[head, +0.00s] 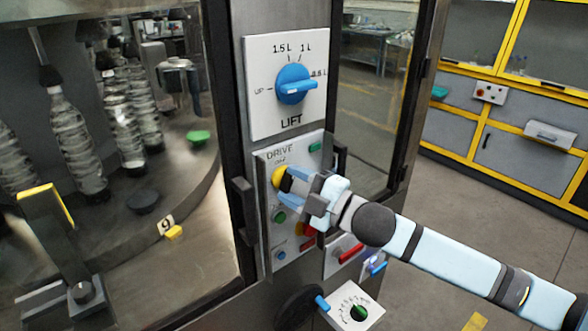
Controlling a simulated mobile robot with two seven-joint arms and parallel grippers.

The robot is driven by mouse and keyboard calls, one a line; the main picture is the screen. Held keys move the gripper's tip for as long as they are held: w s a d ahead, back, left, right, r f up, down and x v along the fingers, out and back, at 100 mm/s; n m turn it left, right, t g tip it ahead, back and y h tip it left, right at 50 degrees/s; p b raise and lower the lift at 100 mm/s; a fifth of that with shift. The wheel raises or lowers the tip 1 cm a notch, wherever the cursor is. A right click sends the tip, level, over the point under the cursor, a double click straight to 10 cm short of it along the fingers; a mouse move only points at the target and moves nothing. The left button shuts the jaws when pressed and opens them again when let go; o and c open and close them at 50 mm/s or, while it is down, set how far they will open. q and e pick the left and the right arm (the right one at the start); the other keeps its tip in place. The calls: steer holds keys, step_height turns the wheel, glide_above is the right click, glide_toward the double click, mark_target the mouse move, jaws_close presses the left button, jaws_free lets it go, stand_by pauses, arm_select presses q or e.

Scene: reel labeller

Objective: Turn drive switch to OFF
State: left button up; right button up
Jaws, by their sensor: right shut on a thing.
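The DRIVE panel (268,156) is a grey plate on the machine's upright post, below the LIFT panel. The drive switch (278,176) is a yellow knob under an "OFF" mark near the top of that panel. My right gripper (286,183) comes in from the right and is shut on the yellow knob. The fingers and wrist hide much of the knob, so its pointing direction cannot be told. My left gripper is not in view.
Above is the LIFT panel (258,118) with a blue knob (294,84). A green button (279,216) sits just below my fingers. Dark handles (244,208) flank the panel. A dial plate (368,309) is below. Bottles (75,140) stand behind glass at left.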

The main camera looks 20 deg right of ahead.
steer(key=n+p, duration=0.1)
steer(key=n+g+p, duration=0.1)
steer(key=p, duration=0.1)
steer(key=shift+r+n, duration=0.3)
steer(key=shift+r, duration=0.05)
steer(key=shift+n+h+p, duration=0.3)
steer(key=shift+p, duration=0.15)
steer(key=shift+f+n+g+p, duration=0.2)
steer(key=shift+n+g+p, duration=0.1)
steer(key=shift+n+p, duration=0.6)
steer(key=shift+f, duration=0.1)
steer(key=o, duration=0.9)
steer(key=shift+o, duration=0.2)
